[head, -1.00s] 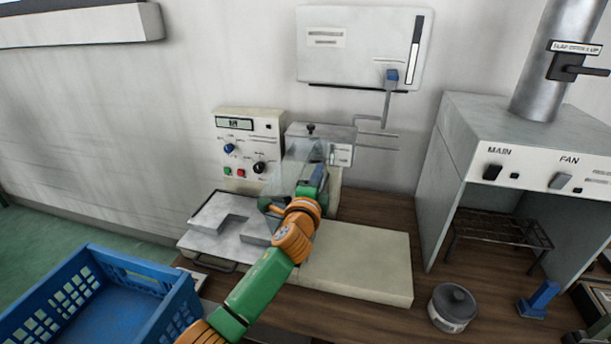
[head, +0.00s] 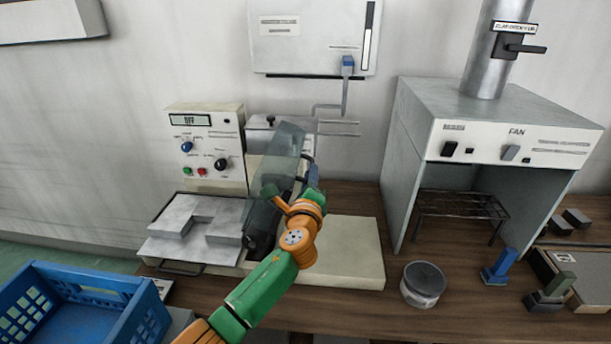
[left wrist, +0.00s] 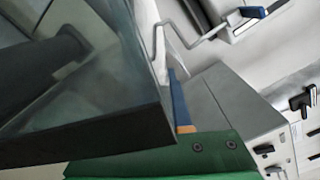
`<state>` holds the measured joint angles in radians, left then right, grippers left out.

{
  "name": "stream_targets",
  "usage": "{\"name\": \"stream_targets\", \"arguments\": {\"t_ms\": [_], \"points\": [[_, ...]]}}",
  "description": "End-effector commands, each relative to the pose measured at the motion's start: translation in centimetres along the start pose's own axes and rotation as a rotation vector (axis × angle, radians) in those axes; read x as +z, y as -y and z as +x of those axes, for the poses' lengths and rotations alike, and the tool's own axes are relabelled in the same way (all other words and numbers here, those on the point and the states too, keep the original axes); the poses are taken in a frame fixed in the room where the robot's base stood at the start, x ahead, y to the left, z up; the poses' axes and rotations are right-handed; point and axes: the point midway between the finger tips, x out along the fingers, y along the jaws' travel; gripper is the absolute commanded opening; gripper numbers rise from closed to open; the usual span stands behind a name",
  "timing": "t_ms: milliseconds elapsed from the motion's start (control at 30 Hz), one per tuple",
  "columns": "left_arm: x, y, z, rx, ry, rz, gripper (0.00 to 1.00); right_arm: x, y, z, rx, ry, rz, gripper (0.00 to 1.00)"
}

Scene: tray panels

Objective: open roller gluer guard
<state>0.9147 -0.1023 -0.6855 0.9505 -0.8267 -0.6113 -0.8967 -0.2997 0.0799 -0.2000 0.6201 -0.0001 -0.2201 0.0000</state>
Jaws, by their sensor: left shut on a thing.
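The roller gluer has a cream control box (head: 205,150) with a display, knobs and buttons. Its guard (head: 284,150), a translucent grey panel, stands steeply tilted to the right of that box. A dark roller (head: 262,220) shows below it. My left gripper (head: 306,180) is shut on the guard's right side; the arm and the guard partly hide the contact. In the left wrist view the guard's dark-edged panel (left wrist: 90,95) fills the left, close to the green gripper body (left wrist: 165,160). My right gripper is not in view.
A blue crate (head: 130,312) stands at the lower left. Metal plates (head: 200,225) lie left of the roller. A cream board (head: 350,255) lies beneath my arm.

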Motion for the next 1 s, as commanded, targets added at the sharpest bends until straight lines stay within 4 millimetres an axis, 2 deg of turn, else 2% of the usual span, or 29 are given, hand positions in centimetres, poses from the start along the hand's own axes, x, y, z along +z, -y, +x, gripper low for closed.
{"name": "stream_targets", "arguments": {"t_ms": [467,500,567,600,1000], "points": [[-0.13,0.17,0.00,-0.004,0.000,0.012,0.00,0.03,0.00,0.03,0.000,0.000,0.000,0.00],[-0.13,0.17,0.00,-0.004,0.000,0.012,0.25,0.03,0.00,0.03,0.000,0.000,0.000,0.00],[-0.13,0.14,0.00,-0.003,0.000,0.012,0.41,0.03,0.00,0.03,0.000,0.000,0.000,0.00],[-0.13,0.12,-0.01,-0.003,0.000,0.012,0.45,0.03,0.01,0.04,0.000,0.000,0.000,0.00],[-0.07,0.06,-0.60,0.000,0.001,0.012,0.45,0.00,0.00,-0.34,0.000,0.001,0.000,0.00]]}}
